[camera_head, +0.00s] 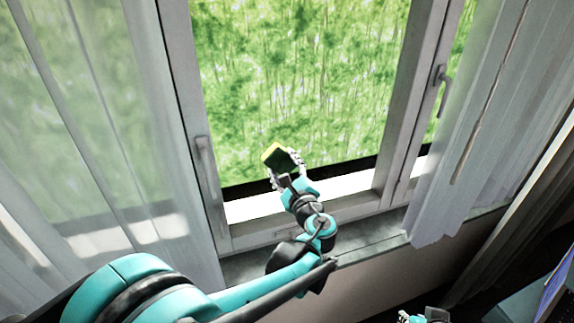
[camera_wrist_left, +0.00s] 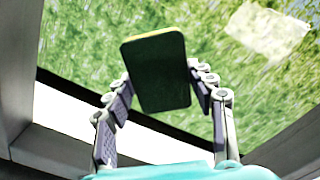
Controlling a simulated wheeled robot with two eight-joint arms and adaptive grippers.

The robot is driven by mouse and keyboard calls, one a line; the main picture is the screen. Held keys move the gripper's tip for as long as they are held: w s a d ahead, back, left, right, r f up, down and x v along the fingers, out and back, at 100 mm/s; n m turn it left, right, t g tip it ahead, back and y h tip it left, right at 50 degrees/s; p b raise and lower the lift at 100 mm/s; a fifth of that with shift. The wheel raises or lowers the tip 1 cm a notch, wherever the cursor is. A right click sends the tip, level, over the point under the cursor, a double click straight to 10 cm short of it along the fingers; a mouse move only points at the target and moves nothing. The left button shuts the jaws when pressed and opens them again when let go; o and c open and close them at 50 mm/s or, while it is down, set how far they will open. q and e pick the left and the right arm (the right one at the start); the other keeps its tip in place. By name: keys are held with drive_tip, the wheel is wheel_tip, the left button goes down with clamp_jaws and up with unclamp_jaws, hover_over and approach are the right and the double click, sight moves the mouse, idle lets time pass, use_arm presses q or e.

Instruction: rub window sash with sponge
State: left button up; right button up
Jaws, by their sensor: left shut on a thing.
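A sponge (camera_head: 277,157), yellow with a dark green side, is held between the fingertips of my left gripper (camera_head: 286,168) in the head view. In the left wrist view the sponge (camera_wrist_left: 158,72) shows its dark face and a thin yellow edge, with a finger of the left gripper (camera_wrist_left: 160,92) on each side. The window sash (camera_head: 196,110) is a grey frame around glass with green foliage behind. The sponge appears in front of the lower part of the pane; I cannot tell whether it touches the glass. Only a bit of my right gripper (camera_head: 425,315) shows at the bottom edge.
Sheer white curtains (camera_head: 95,130) hang at the left, and another curtain (camera_head: 470,120) hangs at the right. A window handle (camera_head: 440,88) is on the right frame. A grey sill (camera_head: 375,232) runs below the window. A blue screen-like object (camera_head: 556,285) is at the lower right.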

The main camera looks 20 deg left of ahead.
use_arm(q)
drive_tip(key=v, duration=0.6)
idle(0.3)
drive_tip(key=shift+d, duration=0.1)
drive_tip(key=v, duration=0.3)
drive_tip(key=shift+p, duration=0.3)
drive_tip(key=shift+f, duration=0.1)
idle(0.5)
